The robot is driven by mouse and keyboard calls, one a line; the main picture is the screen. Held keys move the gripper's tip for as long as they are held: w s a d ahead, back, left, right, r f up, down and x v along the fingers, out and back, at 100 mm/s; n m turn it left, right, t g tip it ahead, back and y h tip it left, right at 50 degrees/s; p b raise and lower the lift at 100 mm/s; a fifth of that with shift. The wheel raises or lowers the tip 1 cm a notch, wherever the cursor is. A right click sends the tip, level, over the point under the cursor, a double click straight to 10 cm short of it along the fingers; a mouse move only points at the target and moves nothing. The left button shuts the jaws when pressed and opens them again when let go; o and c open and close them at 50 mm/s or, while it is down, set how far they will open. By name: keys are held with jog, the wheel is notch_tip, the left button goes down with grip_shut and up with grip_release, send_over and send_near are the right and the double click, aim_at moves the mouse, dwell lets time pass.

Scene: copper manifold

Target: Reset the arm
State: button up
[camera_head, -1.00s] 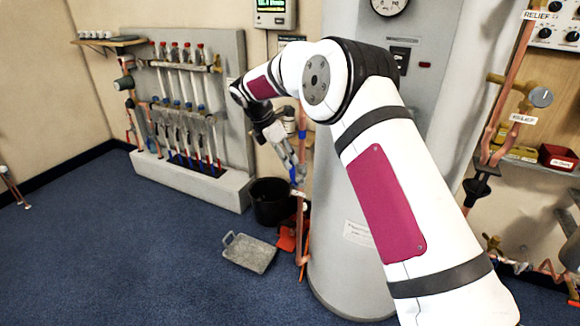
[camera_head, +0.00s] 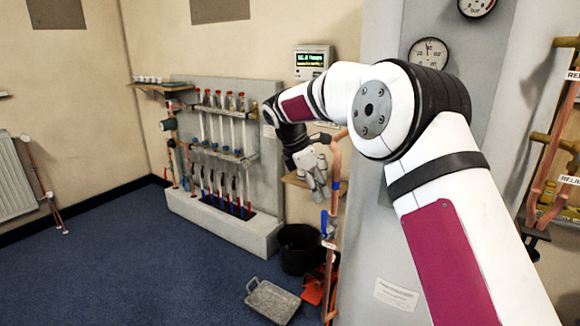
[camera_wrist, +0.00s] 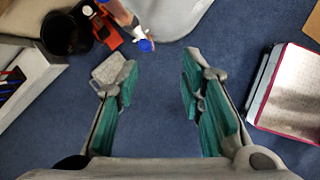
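In the wrist view my gripper (camera_wrist: 158,85) points down at the blue carpet. Its two teal-padded fingers stand wide apart with nothing between them. The copper pipe and its blue end (camera_wrist: 145,46) show just beyond the fingertips, apart from them.
A grey tray (camera_head: 272,300), a black bucket (camera_head: 299,250) and a red item (camera_head: 313,288) are on the floor by the pipe. A panel of tubes (camera_head: 225,140) stands behind at left. Open carpet lies at left.

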jog(key=s+d+r+m, duration=0.3)
jog(key=s+r, duration=0.1)
jog(key=s, duration=0.5)
jog(key=s+d+r+m+y, duration=0.1)
jog(key=s+d+r+m, duration=0.1)
jog(key=s+r+m, duration=0.45)
jog(key=s+d+r+m, duration=0.1)
jog(key=s+d+r, duration=0.2)
jog(key=s, duration=0.7)
jog(key=s+f+m+y, duration=0.1)
jog(key=s+f+m, duration=0.25)
jog(key=s, duration=0.55)
jog(key=s+d+f+m+y, duration=0.15)
jog(key=s+m, duration=0.25)
jog(key=s, duration=0.5)
jog(key=s+f+m+y, duration=0.1)
jog(key=s+f+m, duration=0.25)
jog(key=s, duration=0.55)
notch_tip(320, 180, up, 18)
jog(key=t+p, duration=0.2)
jog(key=p, duration=1.4)
jog(key=shift+w+a, duration=0.15)
jog(key=shift+a, duration=0.1)
jog(key=shift+f, duration=0.1)
